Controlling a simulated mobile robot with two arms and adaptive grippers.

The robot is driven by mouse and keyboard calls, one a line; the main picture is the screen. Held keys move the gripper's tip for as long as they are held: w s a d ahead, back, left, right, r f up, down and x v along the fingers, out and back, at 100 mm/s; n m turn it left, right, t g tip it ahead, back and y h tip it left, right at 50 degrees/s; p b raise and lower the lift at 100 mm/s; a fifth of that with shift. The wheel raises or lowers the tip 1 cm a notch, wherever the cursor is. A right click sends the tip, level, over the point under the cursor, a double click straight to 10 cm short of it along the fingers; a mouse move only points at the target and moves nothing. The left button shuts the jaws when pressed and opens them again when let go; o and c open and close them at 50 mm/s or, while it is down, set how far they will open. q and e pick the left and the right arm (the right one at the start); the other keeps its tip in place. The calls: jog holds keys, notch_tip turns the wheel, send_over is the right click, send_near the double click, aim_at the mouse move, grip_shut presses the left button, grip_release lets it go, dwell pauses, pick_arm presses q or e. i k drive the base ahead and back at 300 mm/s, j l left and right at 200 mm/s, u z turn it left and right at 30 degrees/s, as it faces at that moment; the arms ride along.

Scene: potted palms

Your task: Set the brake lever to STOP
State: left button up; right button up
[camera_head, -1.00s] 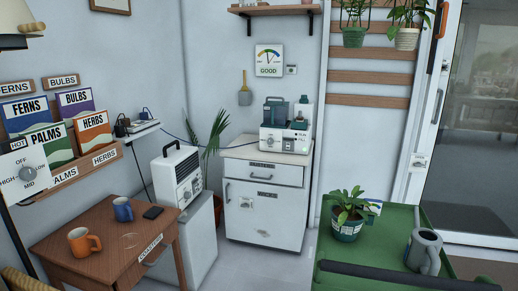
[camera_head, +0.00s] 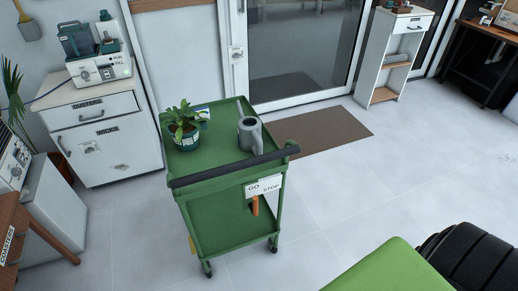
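A green two-tier cart (camera_head: 215,164) stands on the floor in the middle of the head view. On its near side, below the black push handle (camera_head: 230,168), is a white sign (camera_head: 263,188) with GO on the left and STOP on the right. An orange lever (camera_head: 255,205) shows just under the sign, nearer the GO side and roughly upright. Its upper part is hidden behind the sign.
A potted plant (camera_head: 184,128) and a grey watering can (camera_head: 250,135) stand on the cart's top. A white cabinet (camera_head: 110,150) is behind left. Floor right of the cart is clear.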

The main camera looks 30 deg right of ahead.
aim_at(254, 206)
jog(key=l+z, duration=0.15)
jog(key=z, duration=0.65)
jog(key=k+l, duration=0.05)
